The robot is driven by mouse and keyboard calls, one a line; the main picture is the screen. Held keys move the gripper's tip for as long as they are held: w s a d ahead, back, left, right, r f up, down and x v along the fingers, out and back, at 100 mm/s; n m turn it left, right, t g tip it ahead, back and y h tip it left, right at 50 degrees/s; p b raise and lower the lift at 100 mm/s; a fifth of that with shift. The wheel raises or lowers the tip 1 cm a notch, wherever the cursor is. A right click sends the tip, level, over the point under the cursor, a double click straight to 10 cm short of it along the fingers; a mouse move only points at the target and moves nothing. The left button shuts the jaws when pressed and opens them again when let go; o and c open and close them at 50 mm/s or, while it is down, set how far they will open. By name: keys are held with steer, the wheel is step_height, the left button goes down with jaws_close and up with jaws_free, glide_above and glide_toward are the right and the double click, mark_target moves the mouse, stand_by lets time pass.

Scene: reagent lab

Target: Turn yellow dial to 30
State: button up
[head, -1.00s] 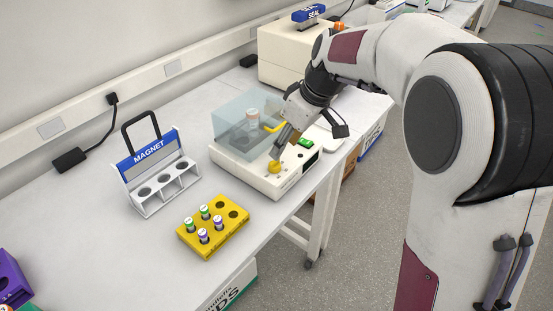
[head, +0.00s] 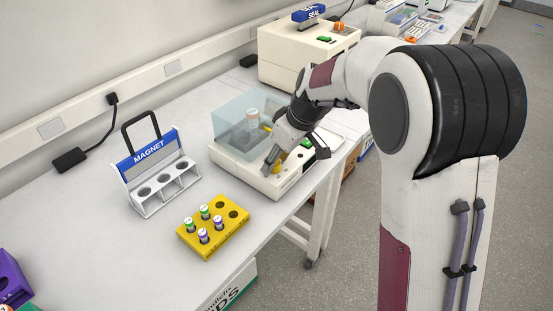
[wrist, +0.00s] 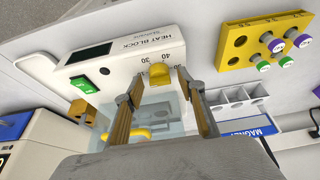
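The yellow dial (wrist: 159,75) is on the front face of the white heat block (wrist: 112,62). Printed marks 30 and 40 show beside it. I cannot tell which mark it points to. My gripper (wrist: 161,82) is open, with one finger on each side of the dial. The right finger's tip is very close to it; I cannot tell whether it touches. In the head view the heat block (head: 225,158) sits on the bench, and my gripper (head: 273,161) is low over its front, partly hiding the dial.
The clear lid (head: 230,118) with a yellow handle (wrist: 128,134) stands over the heat block's wells. A green switch (wrist: 84,84) is on the same face. A yellow tube rack (head: 213,243) and a magnet rack (head: 158,198) stand to the left. A sealer (head: 285,60) is behind.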

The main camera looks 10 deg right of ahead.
steer(key=shift+f, duration=0.1)
steer(key=c, duration=1.1)
steer(key=shift+m, duration=0.5)
steer(key=shift+s+a+m+t+h, duration=0.1)
steer(key=shift+m+t+h, duration=0.3)
steer(key=shift+m, duration=0.8)
steer(key=shift+a+m+t+h, duration=0.1)
steer(key=shift+m+h, duration=0.5)
steer(key=shift+m, duration=0.6)
steer(key=shift+a+m+h, duration=0.1)
steer(key=shift+m+h, duration=0.9)
steer(key=shift+m, duration=2.1)
